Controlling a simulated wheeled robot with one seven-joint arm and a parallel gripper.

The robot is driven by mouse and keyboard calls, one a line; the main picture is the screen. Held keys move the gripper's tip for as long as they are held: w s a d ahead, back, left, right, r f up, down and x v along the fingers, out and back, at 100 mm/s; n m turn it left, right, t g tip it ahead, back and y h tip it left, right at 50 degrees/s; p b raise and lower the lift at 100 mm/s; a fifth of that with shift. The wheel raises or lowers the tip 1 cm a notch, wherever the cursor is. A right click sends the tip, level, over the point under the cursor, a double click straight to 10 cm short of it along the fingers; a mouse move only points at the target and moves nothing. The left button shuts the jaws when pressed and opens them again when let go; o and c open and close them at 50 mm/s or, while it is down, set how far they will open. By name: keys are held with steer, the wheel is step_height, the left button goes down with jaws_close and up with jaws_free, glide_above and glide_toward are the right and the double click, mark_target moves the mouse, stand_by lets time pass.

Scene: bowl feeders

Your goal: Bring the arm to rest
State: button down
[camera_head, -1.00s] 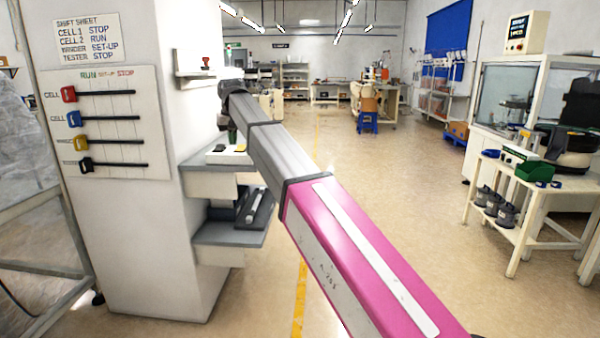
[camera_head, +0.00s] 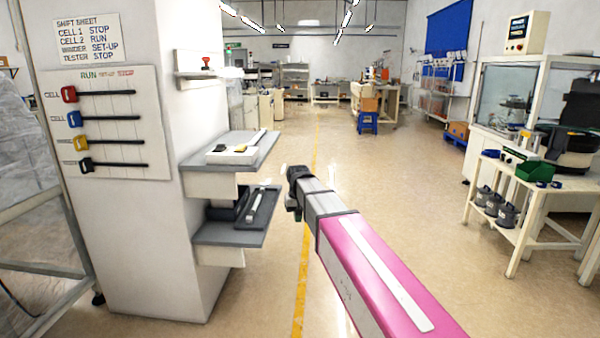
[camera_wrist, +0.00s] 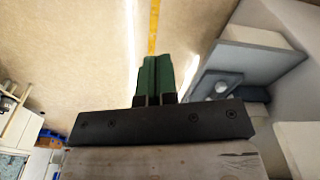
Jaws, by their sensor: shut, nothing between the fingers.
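My arm (camera_head: 375,275), pink with grey links, reaches from the lower right up to the middle of the head view. Its end is dark and sits over the open floor, to the right of the column's shelves and apart from them. My gripper (camera_wrist: 157,62) shows in the wrist view as two green fingers side by side, shut with nothing between them. The floor with a yellow line lies beyond the fingertips. In the head view the fingers are too hard to make out.
A white column (camera_head: 130,235) at left carries a slider board (camera_head: 110,150) and grey shelves (camera_head: 232,232). The floor (camera_head: 400,170) between is clear, with a yellow line (camera_head: 302,285).

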steer(key=s+d+f+m+g, duration=0.1)
steer(key=s+d+f+m, duration=0.1)
steer(key=s+d+f, duration=1.7)
steer(key=shift+s+d+f+m, duration=0.3)
steer(key=shift+s+d, duration=0.15)
steer(key=shift+s, duration=0.15)
